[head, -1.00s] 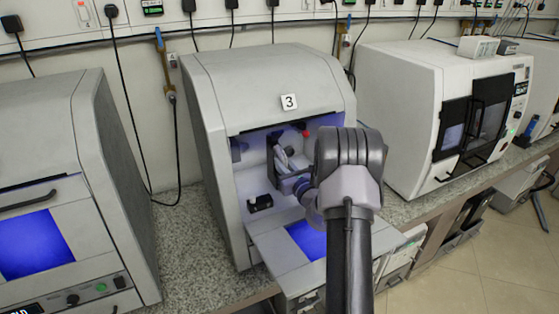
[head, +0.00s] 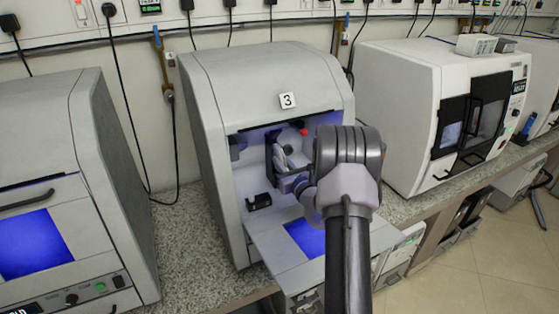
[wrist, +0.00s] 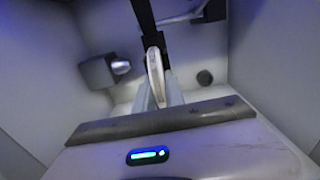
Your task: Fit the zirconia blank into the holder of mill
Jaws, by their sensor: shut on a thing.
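Mill 3 (head: 218,80) stands open, with its lit chamber facing me. The zirconia blank (wrist: 155,75) is a pale disc seen nearly edge-on in the wrist view, between the fingers of my gripper (wrist: 156,88). My gripper is shut on it inside the chamber. The holder's dark arm (wrist: 150,24) is directly ahead of the blank and meets or overlaps its far edge; I cannot tell if it is seated. In the head view, the dark holder (head: 271,163) shows left of my wrist, which hides the fingers.
The lowered door (head: 268,246) with a blue window lies below the opening. A small black block (head: 259,201) is at the chamber's lower left. The chamber walls are close on both sides. Other mills stand left (head: 125,180) and right (head: 395,75).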

